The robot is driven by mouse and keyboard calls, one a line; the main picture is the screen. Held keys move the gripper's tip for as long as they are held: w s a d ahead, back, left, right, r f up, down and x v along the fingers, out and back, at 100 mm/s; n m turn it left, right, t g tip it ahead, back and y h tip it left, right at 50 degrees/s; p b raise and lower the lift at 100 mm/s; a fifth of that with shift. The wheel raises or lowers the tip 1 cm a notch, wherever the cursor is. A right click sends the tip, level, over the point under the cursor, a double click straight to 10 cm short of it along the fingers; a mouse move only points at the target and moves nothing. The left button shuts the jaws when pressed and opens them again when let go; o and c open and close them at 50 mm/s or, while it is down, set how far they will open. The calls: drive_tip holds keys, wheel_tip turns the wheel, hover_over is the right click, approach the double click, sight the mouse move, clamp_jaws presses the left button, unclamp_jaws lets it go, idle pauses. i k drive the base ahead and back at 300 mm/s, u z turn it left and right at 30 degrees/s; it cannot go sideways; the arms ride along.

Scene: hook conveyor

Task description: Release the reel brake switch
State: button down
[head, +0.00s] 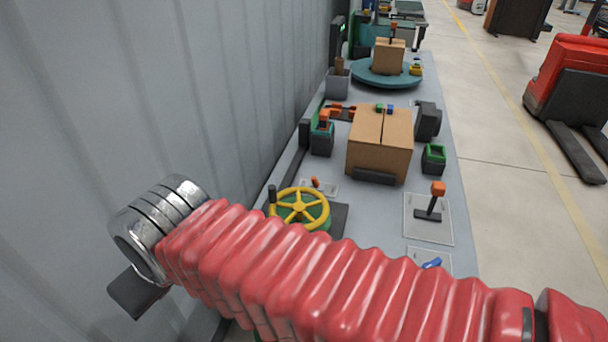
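No label for the reel brake switch is readable, so I cannot tell which control it is. A small orange switch (315,182) stands on a light plate behind the yellow handwheel (299,207). A blue switch (432,263) shows at the right, just above my red-sleeved arm. An orange-knobbed lever (438,189) stands upright on a light plate behind it. My arm crosses the foreground to a metal wrist at the left, by the grey wall. A dark part of my gripper (137,292) shows below the wrist, apart from the switches; its fingertips are not clear.
A cardboard box (379,142) sits mid-table, with green and orange devices around it. A turntable (387,74) with a smaller box is farther back. The grey wall (240,90) closes the left side. A red pallet truck (568,85) stands on the floor at right.

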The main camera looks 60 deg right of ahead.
sight(315, 184)
drive_tip(key=u, duration=0.05)
drive_tip(key=k, duration=1.05)
drive_tip(key=z, duration=0.4)
drive_tip(key=i, duration=1)
drive_tip(key=z, duration=0.05)
